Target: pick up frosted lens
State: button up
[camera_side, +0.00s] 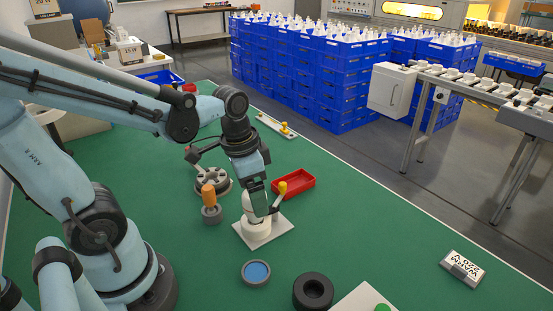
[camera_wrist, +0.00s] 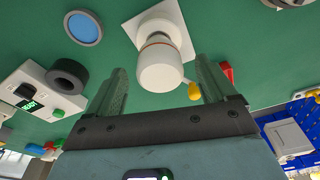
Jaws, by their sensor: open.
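A white, frosted-looking rounded cap (camera_side: 248,201) sits on a white socket on a square white plate (camera_side: 262,232), partly hidden by a finger in the side view. In the wrist view the cap (camera_wrist: 160,72) points towards me, with an orange ring around its neck. My gripper (camera_wrist: 163,82) is open, with one finger on each side of the cap and a visible gap to both. In the side view my gripper (camera_side: 260,205) reaches down to the cap from above. A blue disc in a grey ring (camera_side: 256,272) lies nearby and also shows in the wrist view (camera_wrist: 84,28).
A red tray (camera_side: 296,184) and a yellow-tipped tool (camera_side: 282,188) are close behind the cap. An orange-handled tool in a grey holder (camera_side: 210,203) stands to the left. A black ring (camera_side: 313,291) is in front.

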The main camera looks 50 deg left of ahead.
jog(key=shift+c, duration=0.3)
jog(key=c, duration=1)
jog(key=shift+c, duration=0.2)
jog(key=shift+r, duration=0.1)
jog(key=shift+r, duration=1.8)
jog(key=s+d+r, duration=0.5)
jog(key=d+r, duration=0.5)
jog(key=r, duration=0.1)
jog(key=shift+s+d+r, duration=0.2)
jog(key=shift+r, duration=0.1)
